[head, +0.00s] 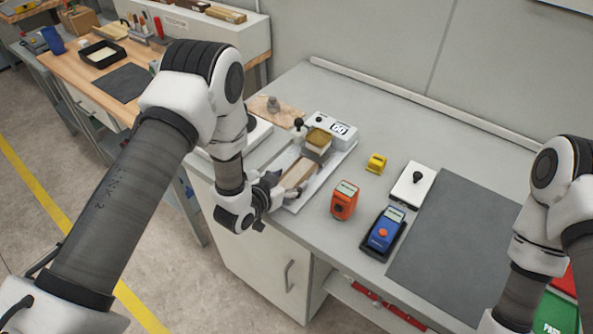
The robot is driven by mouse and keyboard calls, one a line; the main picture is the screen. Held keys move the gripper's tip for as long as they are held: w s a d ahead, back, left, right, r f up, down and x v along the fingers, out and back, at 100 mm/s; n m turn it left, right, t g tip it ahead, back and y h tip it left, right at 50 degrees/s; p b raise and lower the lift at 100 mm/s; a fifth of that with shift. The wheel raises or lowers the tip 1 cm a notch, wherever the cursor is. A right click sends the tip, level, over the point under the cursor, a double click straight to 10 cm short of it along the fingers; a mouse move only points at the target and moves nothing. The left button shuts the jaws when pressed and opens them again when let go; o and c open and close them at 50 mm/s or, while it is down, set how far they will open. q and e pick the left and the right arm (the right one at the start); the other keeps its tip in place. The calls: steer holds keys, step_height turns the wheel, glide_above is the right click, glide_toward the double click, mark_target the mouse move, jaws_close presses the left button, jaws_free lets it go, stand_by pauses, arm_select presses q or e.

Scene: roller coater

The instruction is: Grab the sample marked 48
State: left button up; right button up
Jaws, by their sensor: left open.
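My left gripper (287,192) is open at the front edge of the roller coater's light bed (338,160). Its fingers are at the near end of a light wooden block (302,170) on that bed; I cannot tell whether they touch it. The coater has a pale housing (341,129) with a label that looks like 60, and an ochre-topped part (318,138) over the block's far end. I can read no 48 on the block or elsewhere. My right arm comes in at the right edge, and its gripper is out of view.
A dark mat (460,240) lies bare at right. The bench's back is clear.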

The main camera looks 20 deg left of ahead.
arm_select(q)
steer(key=shift+s+r, duration=0.15)
steer(key=shift+s, duration=0.05)
steer(key=shift+c, duration=0.7)
steer(key=c, duration=0.8)
steer(key=shift+r, duration=0.1)
